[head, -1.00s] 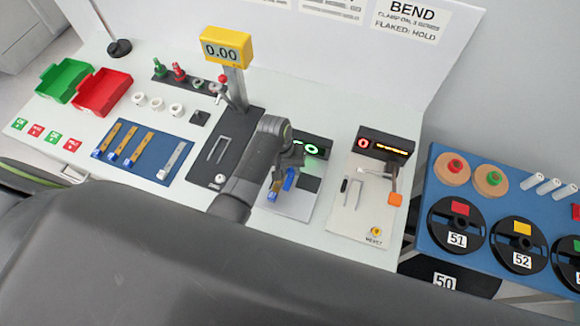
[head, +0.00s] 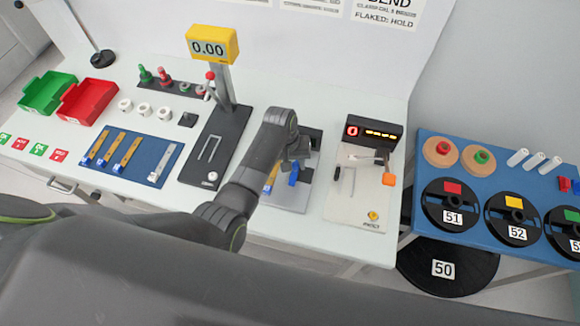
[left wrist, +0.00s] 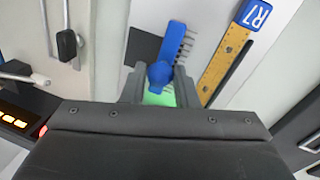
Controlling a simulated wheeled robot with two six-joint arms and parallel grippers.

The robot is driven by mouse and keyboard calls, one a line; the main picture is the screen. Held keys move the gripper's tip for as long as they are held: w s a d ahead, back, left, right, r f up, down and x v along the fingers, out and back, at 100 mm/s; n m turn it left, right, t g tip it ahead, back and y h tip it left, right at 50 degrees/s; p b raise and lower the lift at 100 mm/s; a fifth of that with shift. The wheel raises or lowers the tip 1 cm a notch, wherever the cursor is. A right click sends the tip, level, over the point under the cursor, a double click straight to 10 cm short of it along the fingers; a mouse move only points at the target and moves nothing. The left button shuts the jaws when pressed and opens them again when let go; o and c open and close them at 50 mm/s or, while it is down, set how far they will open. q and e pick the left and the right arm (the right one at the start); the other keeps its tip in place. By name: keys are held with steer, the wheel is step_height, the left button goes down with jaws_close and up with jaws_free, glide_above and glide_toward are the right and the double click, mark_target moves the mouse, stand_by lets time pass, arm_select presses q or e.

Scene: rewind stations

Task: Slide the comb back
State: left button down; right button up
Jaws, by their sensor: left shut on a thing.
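The blue comb (left wrist: 173,48) lies on a light plate in the left wrist view, with its dark teeth pointing right. Its round blue knob (left wrist: 158,74) sits between the fingers of my left gripper (left wrist: 158,86), which is shut on it. In the head view, the left gripper (head: 294,160) is over the middle station, and part of the blue comb (head: 293,175) shows just below it. The gripper and forearm hide much of that station. My right gripper is in neither view.
A brass strip (left wrist: 222,68) with a blue R7 tag lies beside the comb. To the right in the head view is a pale station (head: 350,206) with an orange-tipped lever (head: 388,180). A dark station (head: 208,160) with a yellow display (head: 212,45) stands left.

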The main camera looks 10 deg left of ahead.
arm_select(q)
steer(key=shift+d, duration=0.15)
steer(key=c, duration=1.6)
jaws_free()
steer(key=o, duration=0.5)
steer(key=shift+w+d, duration=0.1)
steer(key=shift+d, duration=0.05)
steer(key=shift+c, duration=0.2)
steer(key=shift+r, duration=0.15)
steer(key=shift+a+r, duration=0.2)
steer(key=shift+r, duration=0.15)
step_height(320, 180, up, 16)
steer(key=a+p, duration=0.2)
steer(key=a, duration=0.1)
steer(key=shift+s, duration=0.3)
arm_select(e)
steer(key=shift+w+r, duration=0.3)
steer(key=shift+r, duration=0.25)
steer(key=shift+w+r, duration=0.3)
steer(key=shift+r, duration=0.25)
